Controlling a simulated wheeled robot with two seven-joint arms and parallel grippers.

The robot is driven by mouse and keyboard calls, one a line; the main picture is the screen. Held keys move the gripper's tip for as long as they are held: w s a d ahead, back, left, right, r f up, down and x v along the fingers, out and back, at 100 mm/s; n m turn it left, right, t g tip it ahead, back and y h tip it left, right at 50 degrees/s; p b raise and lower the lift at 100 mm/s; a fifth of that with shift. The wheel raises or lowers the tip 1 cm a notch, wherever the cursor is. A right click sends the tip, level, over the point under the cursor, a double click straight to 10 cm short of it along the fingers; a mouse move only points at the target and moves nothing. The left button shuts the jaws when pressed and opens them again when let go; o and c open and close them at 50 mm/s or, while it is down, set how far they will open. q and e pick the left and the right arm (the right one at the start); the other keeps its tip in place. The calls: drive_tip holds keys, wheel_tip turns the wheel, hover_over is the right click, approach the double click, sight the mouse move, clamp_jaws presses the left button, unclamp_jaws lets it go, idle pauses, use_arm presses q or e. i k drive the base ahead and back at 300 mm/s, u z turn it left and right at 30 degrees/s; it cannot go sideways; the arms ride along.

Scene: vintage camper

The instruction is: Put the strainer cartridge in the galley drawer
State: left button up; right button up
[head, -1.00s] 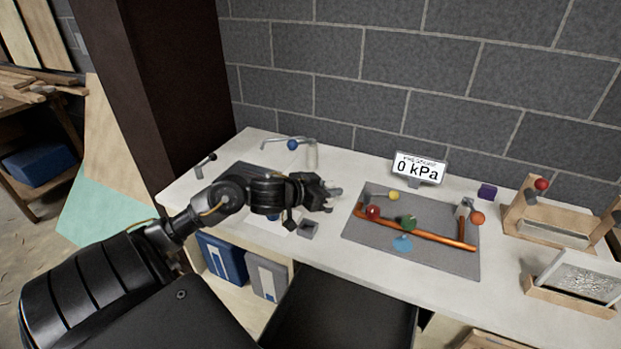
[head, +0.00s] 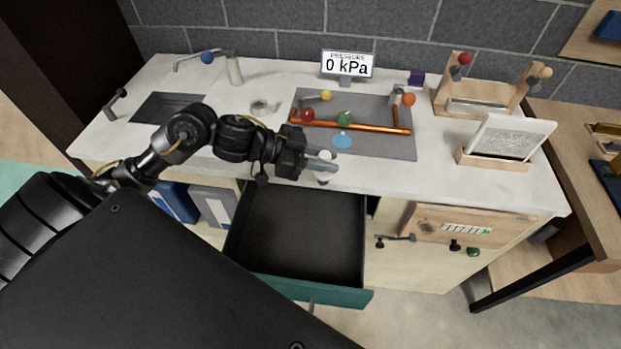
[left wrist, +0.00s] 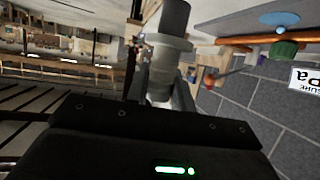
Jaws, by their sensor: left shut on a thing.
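My left gripper (head: 322,164) is shut on the strainer cartridge (head: 325,176), a small pale grey cylinder. It holds the cartridge near the counter's front edge, above the back right of the drawer. In the left wrist view the cartridge (left wrist: 167,55) shows as a stepped grey cylinder between the fingers. The galley drawer (head: 312,285) is pulled open below the counter. It has a dark inside and a green front, and what I see of its floor is empty. My right gripper is not in view.
A grey mat (head: 385,148) with a copper pipe (head: 365,127) and coloured knobs lies on the counter (head: 480,185). A pressure display (head: 347,65) stands behind it. A sink (head: 165,107) is at the left. A wooden panel (head: 470,226) with knobs is right of the drawer.

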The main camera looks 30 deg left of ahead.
sight(313, 215)
drive_tip(key=z, duration=2.05)
drive_tip(key=i, duration=1.4)
drive_tip(key=u, duration=3.45)
drive_tip(key=i, duration=0.5)
drive_tip(key=z, duration=0.05)
